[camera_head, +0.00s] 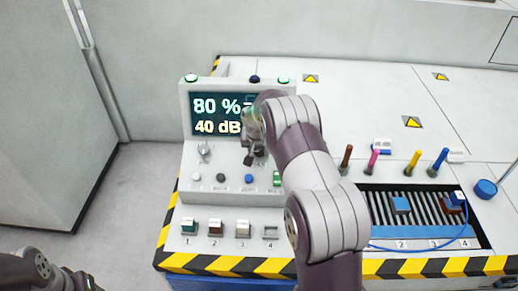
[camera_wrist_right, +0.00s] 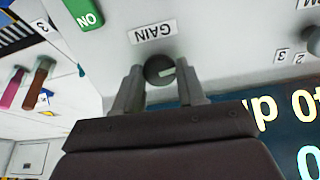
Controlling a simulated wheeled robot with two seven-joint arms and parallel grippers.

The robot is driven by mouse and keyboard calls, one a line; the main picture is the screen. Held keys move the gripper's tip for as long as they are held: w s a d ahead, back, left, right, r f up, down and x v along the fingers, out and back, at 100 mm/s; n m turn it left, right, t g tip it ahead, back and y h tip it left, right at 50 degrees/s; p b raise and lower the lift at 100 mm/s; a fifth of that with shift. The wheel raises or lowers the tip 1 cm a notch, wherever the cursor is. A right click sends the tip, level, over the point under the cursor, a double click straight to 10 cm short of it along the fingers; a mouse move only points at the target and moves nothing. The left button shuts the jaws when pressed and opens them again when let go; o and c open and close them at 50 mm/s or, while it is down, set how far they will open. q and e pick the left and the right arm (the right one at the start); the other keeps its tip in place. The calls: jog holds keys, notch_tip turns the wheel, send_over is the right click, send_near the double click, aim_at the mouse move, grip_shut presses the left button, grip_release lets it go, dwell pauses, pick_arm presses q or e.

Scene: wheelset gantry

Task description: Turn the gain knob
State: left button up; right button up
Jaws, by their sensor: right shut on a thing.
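The gain knob (camera_wrist_right: 159,70) is a dark round knob with a light pointer line, below the upside-down GAIN label (camera_wrist_right: 153,32) in the right wrist view. My right gripper (camera_wrist_right: 160,82) has one finger on each side of it and is shut on it. In the head view the right gripper (camera_head: 252,157) is at the console front, under the display (camera_head: 215,115), and hides the knob. The display reads 80 % and 40 dB, its right part covered by my arm. My left arm shows at the bottom left corner; its gripper (camera_head: 82,283) is dark and partly cut off.
Another knob (camera_head: 205,150) sits left of my right gripper. Small buttons, a green ON switch (camera_wrist_right: 85,13) and numbered switches (camera_head: 215,228) are close by. Coloured handles (camera_head: 412,163) and a slotted tray (camera_head: 372,231) lie to the right. Free floor lies left of the console.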

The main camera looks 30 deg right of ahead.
jog(key=shift+f+m+b, duration=0.15)
jog(key=shift+m+b, duration=0.55)
jog(key=shift+b, duration=0.05)
jog(key=shift+m+b, duration=0.9)
jog(key=shift+m, duration=0.2)
jog(key=shift+m+b, duration=1.1)
jog(key=shift+m, duration=0.9)
jog(key=shift+r, duration=0.2)
jog(key=o, duration=1.1)
jog(key=shift+c, duration=0.2)
jog(key=v, duration=1.2)
jog(key=shift+s+r+b, duration=0.25)
jog(key=shift+s+b, duration=0.05)
jog(key=shift+b, duration=0.15)
